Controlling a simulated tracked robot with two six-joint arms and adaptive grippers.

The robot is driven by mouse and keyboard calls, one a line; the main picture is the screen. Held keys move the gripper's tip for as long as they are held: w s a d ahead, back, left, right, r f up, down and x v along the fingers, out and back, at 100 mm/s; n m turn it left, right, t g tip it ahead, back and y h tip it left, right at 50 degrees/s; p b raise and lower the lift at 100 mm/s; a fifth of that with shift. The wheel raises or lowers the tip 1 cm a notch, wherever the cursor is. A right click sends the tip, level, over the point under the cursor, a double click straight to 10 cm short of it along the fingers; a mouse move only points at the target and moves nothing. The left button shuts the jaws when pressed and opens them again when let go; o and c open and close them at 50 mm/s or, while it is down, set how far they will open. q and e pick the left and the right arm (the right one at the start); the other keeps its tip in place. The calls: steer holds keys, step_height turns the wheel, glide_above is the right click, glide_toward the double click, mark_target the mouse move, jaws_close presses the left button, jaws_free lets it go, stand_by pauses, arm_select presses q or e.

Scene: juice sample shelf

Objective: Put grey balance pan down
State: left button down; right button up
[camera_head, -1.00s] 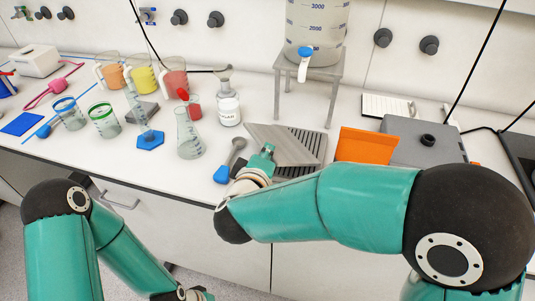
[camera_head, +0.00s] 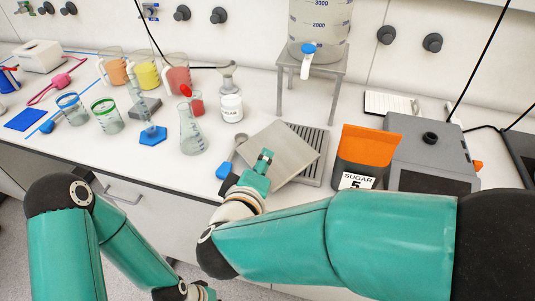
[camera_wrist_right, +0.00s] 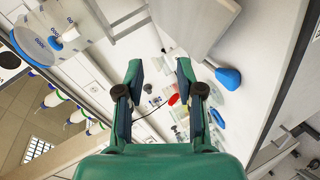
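The grey balance pan (camera_head: 283,145) is a flat square plate at the front of the bench. It overlaps the ribbed drain tray (camera_head: 318,170); whether it lies flat or is tilted I cannot tell. My right gripper (camera_head: 267,158) is at the pan's near left part and hides some of it. In the right wrist view the gripper (camera_wrist_right: 159,68) has its fingers apart with nothing visible between them. The pan (camera_wrist_right: 195,25) shows just beyond the fingertips on the right. My left gripper (camera_head: 200,292) is low at the bottom edge, mostly cut off.
A blue-handled scoop (camera_head: 226,168) lies left of the pan. A sugar container (camera_head: 368,158) and a grey device with a black knob (camera_head: 432,155) stand to the right. Glassware, including a flask (camera_head: 190,135), stands to the left. A tank on a metal stand (camera_head: 338,75) is behind.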

steer(key=v, duration=0.5)
stand_by(0.5)
